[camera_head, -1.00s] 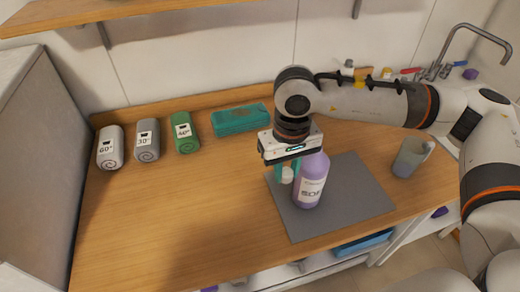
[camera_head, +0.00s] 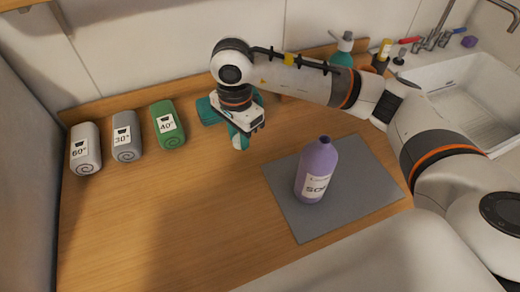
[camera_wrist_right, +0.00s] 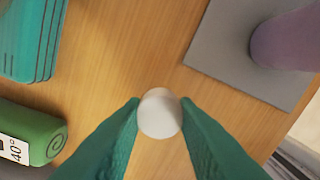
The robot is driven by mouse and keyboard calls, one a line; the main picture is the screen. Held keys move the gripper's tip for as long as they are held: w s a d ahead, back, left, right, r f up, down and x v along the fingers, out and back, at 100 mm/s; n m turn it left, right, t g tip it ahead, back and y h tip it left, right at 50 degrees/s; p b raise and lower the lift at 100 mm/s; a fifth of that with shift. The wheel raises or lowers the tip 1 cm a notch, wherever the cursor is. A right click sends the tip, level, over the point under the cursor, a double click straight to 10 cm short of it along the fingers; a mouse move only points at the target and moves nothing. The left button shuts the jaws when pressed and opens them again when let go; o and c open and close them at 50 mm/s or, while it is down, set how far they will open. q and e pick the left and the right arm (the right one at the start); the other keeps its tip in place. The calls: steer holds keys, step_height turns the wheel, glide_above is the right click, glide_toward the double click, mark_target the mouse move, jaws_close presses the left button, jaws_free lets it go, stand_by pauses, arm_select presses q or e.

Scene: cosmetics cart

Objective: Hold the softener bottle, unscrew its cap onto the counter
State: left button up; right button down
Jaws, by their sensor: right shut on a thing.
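The purple softener bottle (camera_head: 312,184) stands upright and uncapped on the grey mat (camera_head: 351,204), with a dark open mouth on top. No gripper touches it. My right gripper (camera_head: 240,142) is left of the bottle over the wooden counter. In the right wrist view its two green fingertips are shut on the round white cap (camera_wrist_right: 160,113). I cannot tell whether the cap touches the counter. The bottle's purple side (camera_wrist_right: 287,40) also shows there, apart from the cap. My left gripper is not in view.
Rolled towels in white (camera_head: 86,150), grey (camera_head: 126,138) and green (camera_head: 170,125) lie at the back left. A teal folded item (camera_head: 207,111) lies behind my right gripper. A sink (camera_head: 465,100) is at the right. The counter's left front is clear.

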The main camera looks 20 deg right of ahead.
steer(key=p, duration=0.1)
glide_above(242, 166)
step_height(242, 166, down, 5)
steer(key=shift+w+d+r, duration=0.1)
steer(key=shift+w+r, duration=0.05)
steer(key=shift+f, duration=0.55)
step_height(242, 166, down, 3)
steer(key=shift+f+p, duration=0.15)
steer(key=shift+p, duration=0.3)
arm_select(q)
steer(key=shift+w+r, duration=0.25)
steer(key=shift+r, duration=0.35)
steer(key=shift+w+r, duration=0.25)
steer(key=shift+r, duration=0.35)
arm_select(e)
steer(key=shift+f, duration=0.15)
steer(key=c, duration=1.1)
jaws_free()
steer(key=shift+c, duration=0.2)
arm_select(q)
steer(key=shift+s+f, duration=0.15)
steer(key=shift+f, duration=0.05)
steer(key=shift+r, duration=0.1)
